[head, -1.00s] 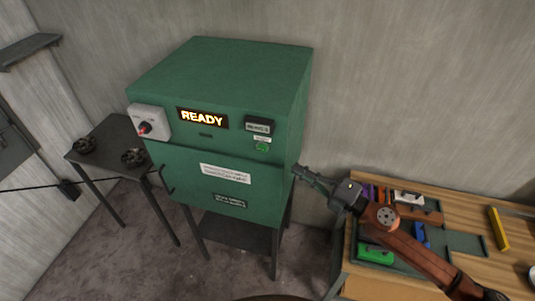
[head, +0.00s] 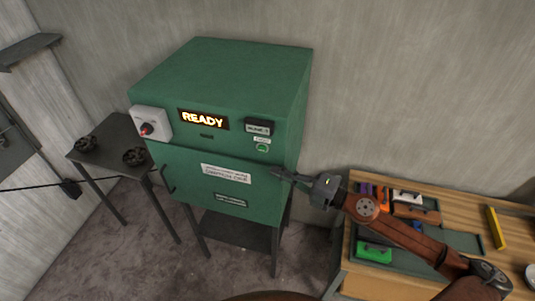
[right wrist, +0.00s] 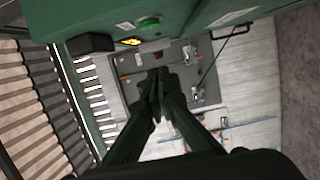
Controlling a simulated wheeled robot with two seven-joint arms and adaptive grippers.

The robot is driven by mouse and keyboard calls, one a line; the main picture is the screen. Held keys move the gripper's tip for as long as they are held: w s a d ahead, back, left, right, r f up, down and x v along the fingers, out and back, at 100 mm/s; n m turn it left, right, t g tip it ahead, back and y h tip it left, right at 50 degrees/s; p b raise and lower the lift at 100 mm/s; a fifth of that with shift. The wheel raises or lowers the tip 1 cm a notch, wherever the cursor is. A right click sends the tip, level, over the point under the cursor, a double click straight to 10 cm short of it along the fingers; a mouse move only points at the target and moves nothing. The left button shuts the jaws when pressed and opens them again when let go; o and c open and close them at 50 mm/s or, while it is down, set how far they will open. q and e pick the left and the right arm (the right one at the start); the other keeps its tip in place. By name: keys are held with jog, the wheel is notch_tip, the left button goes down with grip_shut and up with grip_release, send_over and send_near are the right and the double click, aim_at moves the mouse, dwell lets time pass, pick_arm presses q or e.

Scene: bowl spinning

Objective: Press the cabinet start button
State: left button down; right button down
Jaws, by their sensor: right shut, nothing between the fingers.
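The green cabinet (head: 222,150) stands against the wall, its display (head: 203,119) lit with "READY". A round green button (head: 262,148) sits on the right of its front, below a small black box (head: 259,127). In the right wrist view the green button (right wrist: 149,22) shows near the top. A light grey box with a red-tipped knob (head: 147,129) is at the front's left. My right gripper (head: 278,174) is shut and empty, in front of the cabinet's right side, below and right of the button in the picture. It looks apart from the button. My left gripper is not in view.
A wooden workbench (head: 480,205) with coloured blocks and a tray lies under my right arm. A small dark table (head: 108,150) with two black round parts stands left of the cabinet. A dark lower shelf (head: 236,232) is under the cabinet.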

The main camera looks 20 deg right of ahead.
aim_at(262, 149)
jog(key=w, duration=0.2)
jog(key=w+a+p, duration=0.1)
jog(key=w, duration=0.2)
jog(key=w+p, duration=0.1)
jog(key=w, duration=0.1)
jog(key=shift+w+a, duration=0.15)
jog(key=shift+w, duration=0.05)
